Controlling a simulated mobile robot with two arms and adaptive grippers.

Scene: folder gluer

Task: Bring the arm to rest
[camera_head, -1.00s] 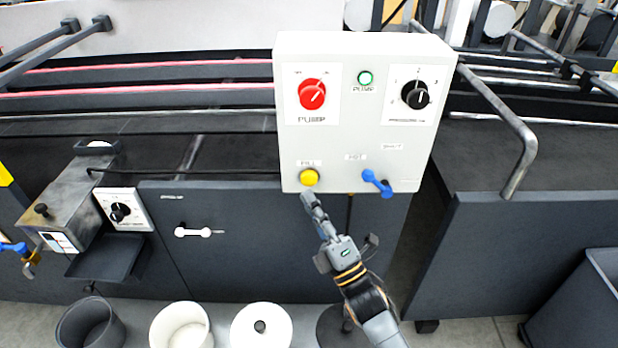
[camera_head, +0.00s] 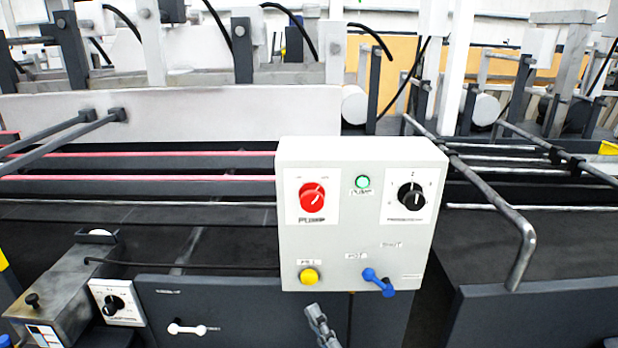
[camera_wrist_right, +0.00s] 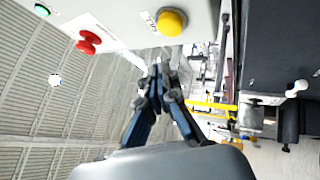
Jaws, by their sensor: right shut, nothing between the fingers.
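My right gripper (camera_head: 318,322) shows at the bottom middle of the head view, just below the white control box (camera_head: 360,262). Its fingers are shut and empty. In the right wrist view the shut fingertips (camera_wrist_right: 158,75) are close together, below and apart from the yellow button (camera_wrist_right: 172,22). The rest of the right arm is cut off by the head view's lower edge. My left gripper is not in view.
The box carries a red pump knob (camera_head: 312,197), a green lamp (camera_head: 362,182), a black dial (camera_head: 411,196), the yellow button (camera_head: 309,277) and a blue lever (camera_head: 378,283). A bent metal rail (camera_head: 522,255) stands at the right.

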